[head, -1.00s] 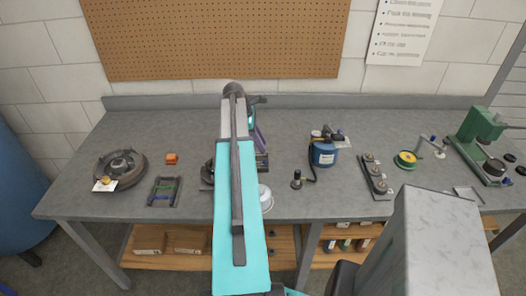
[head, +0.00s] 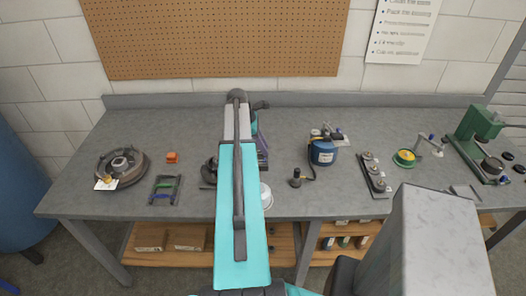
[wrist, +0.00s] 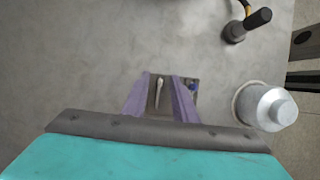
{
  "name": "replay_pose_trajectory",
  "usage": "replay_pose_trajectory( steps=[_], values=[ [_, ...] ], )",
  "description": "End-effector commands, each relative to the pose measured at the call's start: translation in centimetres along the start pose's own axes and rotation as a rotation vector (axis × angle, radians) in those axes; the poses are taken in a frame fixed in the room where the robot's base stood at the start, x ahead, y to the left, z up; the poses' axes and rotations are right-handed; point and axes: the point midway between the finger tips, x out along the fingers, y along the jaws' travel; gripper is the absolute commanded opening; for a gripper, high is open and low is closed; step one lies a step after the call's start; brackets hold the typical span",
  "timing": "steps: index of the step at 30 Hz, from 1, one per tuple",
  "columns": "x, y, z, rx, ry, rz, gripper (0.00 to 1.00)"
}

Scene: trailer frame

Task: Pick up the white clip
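The white clip (wrist: 159,91) shows in the wrist view as a small, narrow pale piece over a dark tray-like surface (wrist: 152,104). My gripper (wrist: 161,78) has purple fingers standing apart, one on each side of the clip in the picture. I see no contact between fingers and clip, and the height gap cannot be judged. In the head view my gripper (head: 262,150) is partly hidden behind my teal arm, over the middle of the bench. The clip cannot be made out there.
A white-silver cylinder (wrist: 268,107) and a black upright piece (wrist: 247,25) stand right of the gripper on the grey bench (head: 110,140).

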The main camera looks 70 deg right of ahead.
Motion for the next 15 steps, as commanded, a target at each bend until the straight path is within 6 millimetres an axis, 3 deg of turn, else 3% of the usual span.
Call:
replay_pose_trajectory(
  steps=[1,4,15],
  values=[
    [-0.02,0.0,-0.01,0.0,0.0,0.0,0.16],
    [-0.02,0.0,-0.02,0.0,0.0,0.0,0.0],
    [-0.06,0.01,-0.05,-0.001,0.0,0.001,0.0]
  ],
)
